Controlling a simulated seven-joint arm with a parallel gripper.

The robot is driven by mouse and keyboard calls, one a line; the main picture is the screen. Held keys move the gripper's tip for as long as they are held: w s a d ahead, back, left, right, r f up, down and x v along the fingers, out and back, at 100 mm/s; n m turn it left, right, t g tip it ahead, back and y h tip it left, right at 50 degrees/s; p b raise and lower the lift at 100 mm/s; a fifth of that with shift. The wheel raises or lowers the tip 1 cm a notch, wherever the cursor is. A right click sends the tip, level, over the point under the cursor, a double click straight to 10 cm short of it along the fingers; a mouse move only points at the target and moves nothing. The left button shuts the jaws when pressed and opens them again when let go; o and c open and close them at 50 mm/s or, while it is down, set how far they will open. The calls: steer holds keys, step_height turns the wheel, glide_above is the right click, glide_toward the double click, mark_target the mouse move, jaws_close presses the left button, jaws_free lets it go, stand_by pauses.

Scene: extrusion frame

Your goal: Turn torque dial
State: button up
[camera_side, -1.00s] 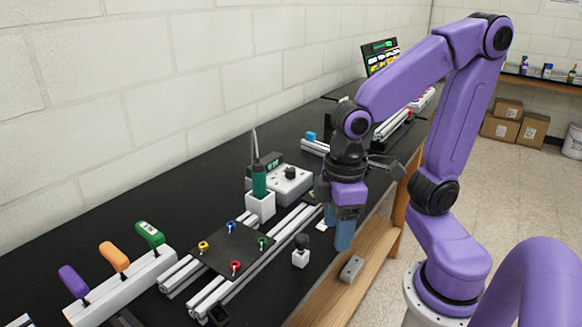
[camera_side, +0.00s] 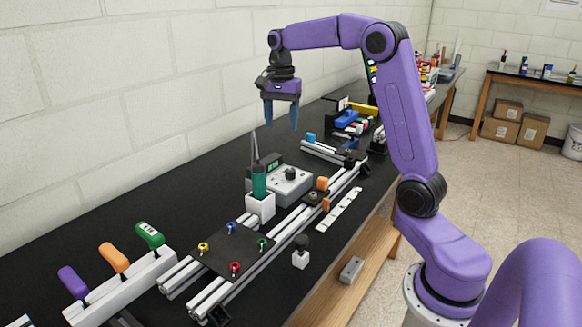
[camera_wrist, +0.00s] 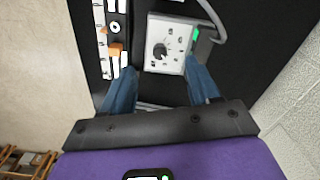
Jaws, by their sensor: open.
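The torque dial (camera_side: 291,173) is a dark round knob on top of a light grey control box (camera_side: 297,188), which stands on the black bench behind the aluminium rails. In the wrist view the dial (camera_wrist: 160,50) shows from above, with markings around it on the box face (camera_wrist: 170,66). My gripper (camera_side: 281,126) is raised well above the bench, pointing down, above and slightly left of the dial in the side view. Its blue fingers (camera_wrist: 163,88) are spread and empty, apart from the dial. Nothing hides the dial.
A green screwdriver (camera_side: 259,181) stands in a white holder beside the box, with a cable rising behind it. Aluminium rails (camera_side: 283,236) with a black plate (camera_side: 228,250) run along the front. The brick wall (camera_side: 190,80) is close behind. Air around the gripper is clear.

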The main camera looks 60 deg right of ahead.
mark_target(291, 170)
steer(key=d+m, duration=0.3)
steer(key=d, duration=0.3)
steer(key=f, duration=1.7)
steer(key=shift+w+a, duration=0.3)
steer(key=shift+w, duration=0.05)
steer(key=c, duration=1)
